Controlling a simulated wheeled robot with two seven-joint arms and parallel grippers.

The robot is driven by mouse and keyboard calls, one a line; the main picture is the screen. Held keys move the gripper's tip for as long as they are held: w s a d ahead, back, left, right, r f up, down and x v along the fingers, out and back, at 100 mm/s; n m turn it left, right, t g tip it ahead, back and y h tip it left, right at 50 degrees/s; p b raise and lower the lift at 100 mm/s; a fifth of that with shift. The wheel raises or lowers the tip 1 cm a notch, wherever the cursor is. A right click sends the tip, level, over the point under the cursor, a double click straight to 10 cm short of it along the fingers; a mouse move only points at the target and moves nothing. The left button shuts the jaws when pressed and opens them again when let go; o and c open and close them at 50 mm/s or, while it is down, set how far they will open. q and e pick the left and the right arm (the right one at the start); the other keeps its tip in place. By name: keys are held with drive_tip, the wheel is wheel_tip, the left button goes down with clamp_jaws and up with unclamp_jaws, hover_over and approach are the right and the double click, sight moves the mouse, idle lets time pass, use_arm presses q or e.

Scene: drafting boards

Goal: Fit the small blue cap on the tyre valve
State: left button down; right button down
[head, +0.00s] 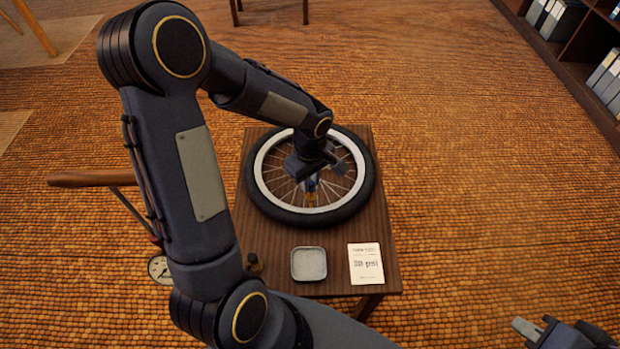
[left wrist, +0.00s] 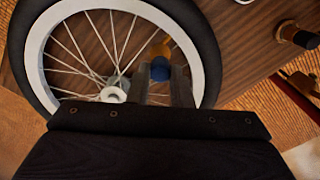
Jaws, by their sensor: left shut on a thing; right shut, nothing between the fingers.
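A spoked wheel with a black tyre (head: 350,211) and white rim lies flat on a small wooden table (head: 270,285). My left gripper (head: 311,184) points down over the near part of the wheel. It is shut on the small blue cap (left wrist: 160,70), which shows between the fingertips (left wrist: 161,80) in the left wrist view. A brass-coloured piece (left wrist: 159,49), apparently the tyre valve, shows right beside the cap near the rim. Whether cap and valve touch, I cannot tell. My right gripper (head: 524,328) is shut and empty at the lower right, away from the table.
A dark knob-like object (head: 254,265) stands left of the tray. A round gauge (head: 160,268) is beyond the table's left side. Shelves (head: 575,50) stand far right.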

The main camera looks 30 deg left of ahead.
use_arm(q)
drive_tip(key=shift+f+b, duration=1.3)
drive_tip(key=shift+f, duration=0.05)
drive_tip(key=c, duration=1.2)
unclamp_jaws()
drive_tip(key=shift+c, duration=0.2)
drive_tip(key=shift+r, duration=0.1)
wheel_tip(320, 180, up, 7)
drive_tip(key=p, duration=0.3)
drive_tip(key=shift+r, duration=0.35)
